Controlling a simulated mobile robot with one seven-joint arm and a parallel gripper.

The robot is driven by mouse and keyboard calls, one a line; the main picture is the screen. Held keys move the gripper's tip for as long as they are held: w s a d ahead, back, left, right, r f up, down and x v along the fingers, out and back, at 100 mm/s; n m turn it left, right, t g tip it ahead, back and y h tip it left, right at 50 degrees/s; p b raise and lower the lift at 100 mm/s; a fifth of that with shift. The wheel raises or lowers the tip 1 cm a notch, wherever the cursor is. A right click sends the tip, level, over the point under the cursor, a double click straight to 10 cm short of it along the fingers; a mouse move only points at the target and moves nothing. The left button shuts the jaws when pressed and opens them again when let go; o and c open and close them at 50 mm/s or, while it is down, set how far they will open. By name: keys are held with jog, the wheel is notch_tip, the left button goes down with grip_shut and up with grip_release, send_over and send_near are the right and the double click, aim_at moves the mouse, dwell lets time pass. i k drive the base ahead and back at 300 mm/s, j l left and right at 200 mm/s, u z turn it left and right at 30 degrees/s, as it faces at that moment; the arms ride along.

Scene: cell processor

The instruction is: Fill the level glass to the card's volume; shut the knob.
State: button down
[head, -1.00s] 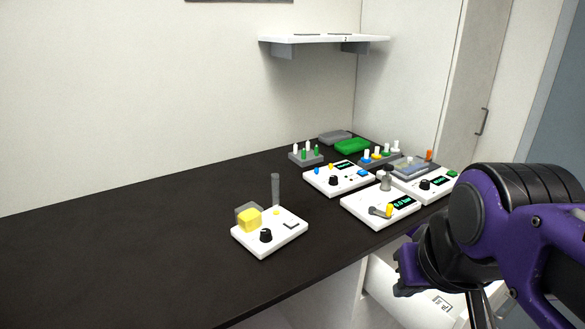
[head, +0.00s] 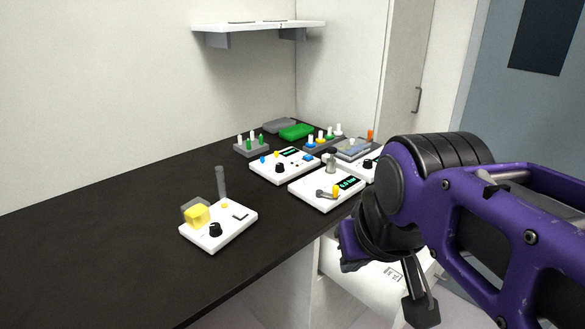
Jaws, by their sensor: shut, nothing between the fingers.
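The level glass (head: 221,183) is a thin grey upright tube at the back of a white device (head: 228,232) on the left part of the counter. I cannot make out any liquid level in it. A black knob (head: 215,230) sits on the device's front; its setting is too small to tell. A small pale card (head: 240,215) with a dark edge lies on the device's right side; its text is unreadable. A yellow block in a clear box (head: 197,214) stands at the left. My gripper (head: 420,310) hangs low at right, shut and empty, well away from the device.
Other white devices with knobs and green displays (head: 326,190) stand to the right, near the counter's front edge. Racks with coloured caps (head: 251,146) and a green tray (head: 296,132) are behind. A wall shelf (head: 258,27) hangs above. The dark counter (head: 90,235) is clear at left.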

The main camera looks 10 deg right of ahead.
aim_at(216, 230)
jog(key=i+l+z, duration=0.2)
jog(key=l, duration=0.25)
jog(key=l+z, duration=0.15)
jog(key=l, duration=0.3)
jog(key=j+z, duration=0.45)
jog(key=i+l+u, duration=0.45)
jog(key=k+u, duration=0.1)
jog(key=u, duration=1.7)
jog(key=i, duration=0.05)
